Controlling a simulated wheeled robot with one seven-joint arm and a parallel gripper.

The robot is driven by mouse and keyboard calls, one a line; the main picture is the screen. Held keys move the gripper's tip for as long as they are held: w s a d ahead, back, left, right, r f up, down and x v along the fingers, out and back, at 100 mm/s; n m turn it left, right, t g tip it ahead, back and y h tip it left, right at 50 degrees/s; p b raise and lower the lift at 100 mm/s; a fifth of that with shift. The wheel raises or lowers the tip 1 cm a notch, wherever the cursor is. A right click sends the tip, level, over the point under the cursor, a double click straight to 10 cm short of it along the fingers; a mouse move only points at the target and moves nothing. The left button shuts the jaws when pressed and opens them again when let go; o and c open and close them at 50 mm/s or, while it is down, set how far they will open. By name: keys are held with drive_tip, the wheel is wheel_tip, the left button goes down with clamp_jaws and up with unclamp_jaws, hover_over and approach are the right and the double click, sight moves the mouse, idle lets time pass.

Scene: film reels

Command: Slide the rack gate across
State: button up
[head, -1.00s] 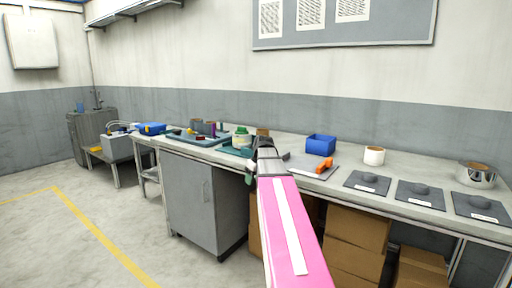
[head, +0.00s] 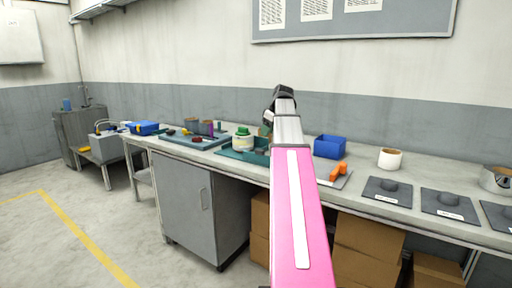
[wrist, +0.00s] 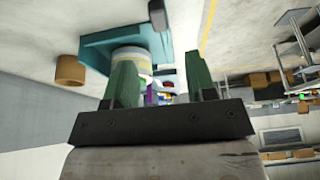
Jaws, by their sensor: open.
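I cannot clearly pick out the rack gate in either view. My gripper (wrist: 160,78) is open and empty in the wrist view, with its two green fingers apart. A teal tray (wrist: 97,52) lies beyond the fingers, with a white round container with a yellow band (wrist: 131,56) partly behind the left finger.
The bench also holds a blue bin (head: 329,147), an orange object (head: 338,171), a white cup (head: 390,159), dark plates (head: 387,190) and a metal pot (head: 496,180) on the right. A blue tray (head: 144,128) stands left. Cardboard boxes (head: 367,236) are underneath.

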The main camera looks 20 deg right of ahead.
sight(260, 150)
drive_tip(key=x, duration=1.1)
drive_tip(key=shift+w+r, duration=0.15)
drive_tip(key=shift+w, duration=0.1)
drive_tip(key=shift+c, duration=0.3)
drive_tip(key=shift+a, duration=0.1)
clamp_jaws()
